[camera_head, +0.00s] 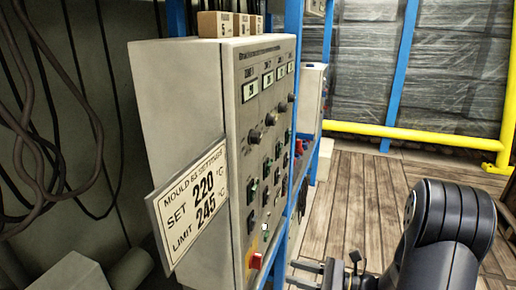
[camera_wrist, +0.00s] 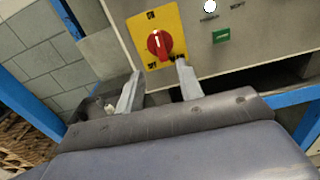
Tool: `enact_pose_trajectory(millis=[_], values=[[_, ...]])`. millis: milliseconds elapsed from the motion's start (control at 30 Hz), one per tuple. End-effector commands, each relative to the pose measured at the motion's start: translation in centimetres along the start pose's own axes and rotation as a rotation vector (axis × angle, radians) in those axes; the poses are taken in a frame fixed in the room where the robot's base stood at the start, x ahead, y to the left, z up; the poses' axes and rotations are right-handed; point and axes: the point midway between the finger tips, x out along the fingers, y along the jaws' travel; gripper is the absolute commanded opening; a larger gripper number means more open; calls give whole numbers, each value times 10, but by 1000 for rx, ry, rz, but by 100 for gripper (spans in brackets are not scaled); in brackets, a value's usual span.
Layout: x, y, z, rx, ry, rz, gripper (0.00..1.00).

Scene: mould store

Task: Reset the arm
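My gripper (camera_wrist: 159,68) is open and empty in the wrist view, its two grey fingers apart. Just beyond the fingertips is a red rotary knob (camera_wrist: 159,44) on a yellow plate (camera_wrist: 137,27), its white mark towards the top. The fingers appear short of the knob, not closed on it. In the head view, my gripper (camera_head: 305,270) is at the bottom edge, right of the grey control cabinet (camera_head: 185,85), partly cut off. My black arm (camera_head: 445,225) is at the lower right. A red knob (camera_head: 256,261) shows low on the cabinet front.
The cabinet carries displays, knobs and switches, a sign (camera_head: 190,203) reading SET 220, LIMIT 245, and small boxes (camera_head: 222,23) on top. A blue post (camera_head: 292,110) stands close beside it. A yellow rail (camera_head: 410,133) crosses behind. Wooden floor (camera_head: 360,190) is open at right.

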Motion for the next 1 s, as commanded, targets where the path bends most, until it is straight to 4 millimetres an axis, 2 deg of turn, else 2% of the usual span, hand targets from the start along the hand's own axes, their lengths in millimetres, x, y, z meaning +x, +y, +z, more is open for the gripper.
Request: enact_pose_trajectory(millis=[533, 600, 1000], values=[[89, 1, 0, 0, 1, 4, 35], [86, 0, -5, -70, 0, -1, 35], [85, 0, -5, -418, 0, -2, 35]])
